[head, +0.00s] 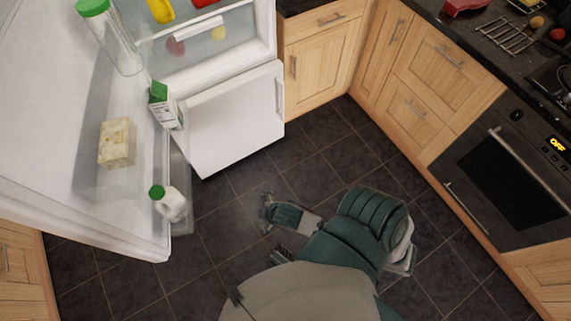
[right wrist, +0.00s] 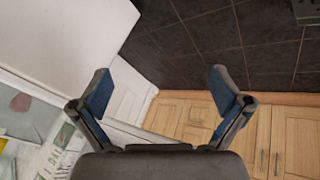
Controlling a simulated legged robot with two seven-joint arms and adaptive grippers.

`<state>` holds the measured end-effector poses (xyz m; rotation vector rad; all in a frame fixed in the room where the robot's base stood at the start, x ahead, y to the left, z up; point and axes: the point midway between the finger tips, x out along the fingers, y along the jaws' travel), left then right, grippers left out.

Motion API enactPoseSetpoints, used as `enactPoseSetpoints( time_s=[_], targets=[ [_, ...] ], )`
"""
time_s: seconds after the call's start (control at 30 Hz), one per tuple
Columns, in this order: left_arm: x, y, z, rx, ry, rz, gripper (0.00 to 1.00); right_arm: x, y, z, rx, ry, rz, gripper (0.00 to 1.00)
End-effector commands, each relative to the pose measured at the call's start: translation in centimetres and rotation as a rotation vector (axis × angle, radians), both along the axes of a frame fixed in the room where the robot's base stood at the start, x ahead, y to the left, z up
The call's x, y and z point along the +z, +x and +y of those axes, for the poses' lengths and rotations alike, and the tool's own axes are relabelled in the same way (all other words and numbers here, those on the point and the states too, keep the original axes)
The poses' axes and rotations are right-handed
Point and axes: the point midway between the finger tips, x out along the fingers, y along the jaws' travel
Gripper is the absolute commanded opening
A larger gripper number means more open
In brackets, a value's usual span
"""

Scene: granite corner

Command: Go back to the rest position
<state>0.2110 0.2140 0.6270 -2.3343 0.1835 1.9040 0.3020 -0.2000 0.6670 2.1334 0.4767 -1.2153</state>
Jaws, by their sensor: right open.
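My right gripper (head: 268,213) is over the dark floor in the head view, in front of the open fridge, with my teal and grey arm coming in from the bottom. In the right wrist view the right gripper (right wrist: 160,85) has its two blue-padded fingers spread wide, with nothing between them. It stands apart from the fridge door and the cabinets. My left gripper is not in view.
The open fridge door (head: 30,165) at left holds a bottle (head: 123,45), a carton (head: 163,104), a yellowish block (head: 116,143) and a green-capped jug (head: 170,202). The lower white door (head: 235,115) is beside it. Wooden cabinets (head: 320,62) and an oven (head: 500,185) stand at right. Dark floor (head: 110,285) is clear.

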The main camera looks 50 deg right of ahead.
Motion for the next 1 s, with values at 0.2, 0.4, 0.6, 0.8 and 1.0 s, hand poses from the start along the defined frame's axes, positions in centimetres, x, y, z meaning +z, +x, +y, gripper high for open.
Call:
enactPoseSetpoints(
  time_s=[0.2, 0.4, 0.6, 0.8, 1.0],
  targets=[
    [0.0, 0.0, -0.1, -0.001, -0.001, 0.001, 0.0, -3.6, -8.3, -0.9, -0.489, 0.209, 0.304, 1.0],
    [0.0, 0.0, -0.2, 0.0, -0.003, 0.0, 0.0, -3.8, -9.1, -0.9, -0.538, 0.222, 0.329, 1.0],
    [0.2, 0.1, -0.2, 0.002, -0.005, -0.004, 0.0, -3.8, -9.0, -0.9, -0.534, 0.223, 0.327, 1.0],
    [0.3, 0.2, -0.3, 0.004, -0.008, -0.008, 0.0, -3.8, -8.9, -0.9, -0.533, 0.222, 0.325, 1.0],
    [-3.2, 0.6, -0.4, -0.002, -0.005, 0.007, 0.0, -7.1, -8.5, -0.8, -0.53, 0.215, 0.338, 1.0]
  ],
)
